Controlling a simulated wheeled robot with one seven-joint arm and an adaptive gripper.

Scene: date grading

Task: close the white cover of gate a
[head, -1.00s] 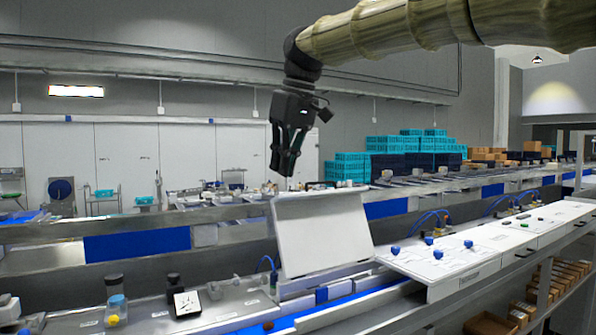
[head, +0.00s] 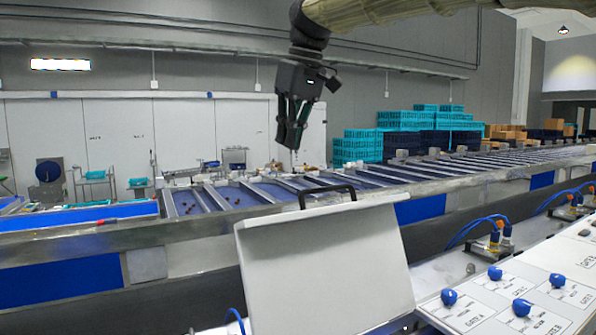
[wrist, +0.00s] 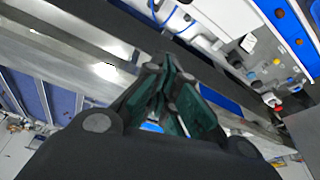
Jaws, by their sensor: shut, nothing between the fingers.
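The white cover (head: 325,262) stands raised and tilted back in the lower middle of the head view. A black handle (head: 328,192) sits on its top edge. My gripper (head: 290,145) hangs above and behind that top edge, apart from it, with its fingers shut and empty. The wrist view also shows the closed fingers (wrist: 165,115). The label for gate A (head: 470,310) shows on the white panel right of the cover. The cover's lower edge is at the bottom of the head view.
Blue knobs (head: 521,307) stand on the white panel at the right. Blue hoses and fittings (head: 494,238) rise behind it. A metal rail (head: 180,228) and blue-bottomed sorting lanes (head: 240,196) run behind the cover. Teal crates (head: 358,146) are stacked farther back.

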